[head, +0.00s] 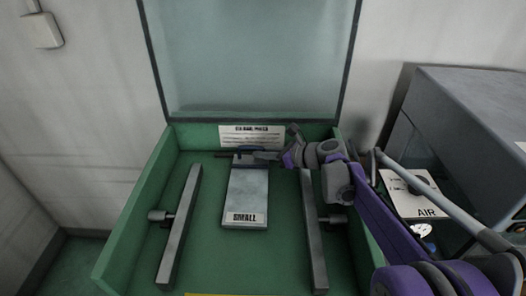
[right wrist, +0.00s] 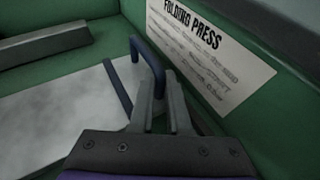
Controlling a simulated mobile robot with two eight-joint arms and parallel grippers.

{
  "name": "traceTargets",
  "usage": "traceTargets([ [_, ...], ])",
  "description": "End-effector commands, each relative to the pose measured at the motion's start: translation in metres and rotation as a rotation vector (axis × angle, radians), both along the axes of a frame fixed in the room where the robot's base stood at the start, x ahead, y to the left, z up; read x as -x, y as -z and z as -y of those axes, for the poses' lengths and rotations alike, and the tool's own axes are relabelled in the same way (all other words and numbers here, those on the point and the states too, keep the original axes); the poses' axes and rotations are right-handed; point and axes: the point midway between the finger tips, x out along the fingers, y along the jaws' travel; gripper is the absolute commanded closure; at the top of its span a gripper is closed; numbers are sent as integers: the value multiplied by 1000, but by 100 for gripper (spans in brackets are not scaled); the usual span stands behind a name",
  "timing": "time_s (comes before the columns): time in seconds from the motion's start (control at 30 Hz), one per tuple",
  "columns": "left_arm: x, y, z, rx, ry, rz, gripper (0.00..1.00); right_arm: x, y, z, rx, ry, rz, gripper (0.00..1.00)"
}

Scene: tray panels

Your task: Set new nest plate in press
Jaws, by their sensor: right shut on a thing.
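A pale grey plate (head: 246,190) labelled SMALL lies on the green bed of the press (head: 196,255), between two dark side rails, the left one (head: 179,228) and the right one (head: 313,232). It is apart from both rails. My right gripper (head: 250,157) is at the plate's far end. In the right wrist view its fingers (right wrist: 160,95) are closed on the plate's blue handle (right wrist: 149,62), and the pale plate (right wrist: 75,115) extends to the left. I cannot tell whether the plate touches the bed. My left gripper is not in view.
The clear lid (head: 250,55) stands raised behind the press. A FOLDING PRESS sign (right wrist: 210,45) is on the back wall of the bed. Knobs (head: 158,215) sit outside the rails. A grey cabinet (head: 465,125) with an AIR label stands to the right.

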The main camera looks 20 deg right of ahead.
Motion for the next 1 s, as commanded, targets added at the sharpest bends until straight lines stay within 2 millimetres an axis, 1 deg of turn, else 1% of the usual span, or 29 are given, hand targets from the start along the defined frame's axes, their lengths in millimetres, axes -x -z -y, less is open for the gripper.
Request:
traceTargets([
  [0.3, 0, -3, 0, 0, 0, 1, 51, 0, -3, 0, -1, 0, 0, 100],
  [0.8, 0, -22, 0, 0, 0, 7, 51, 0, -26, 0, -2, 0, 1, 100],
  [1.0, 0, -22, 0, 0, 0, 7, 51, 0, -26, 0, -1, 0, 0, 100],
])
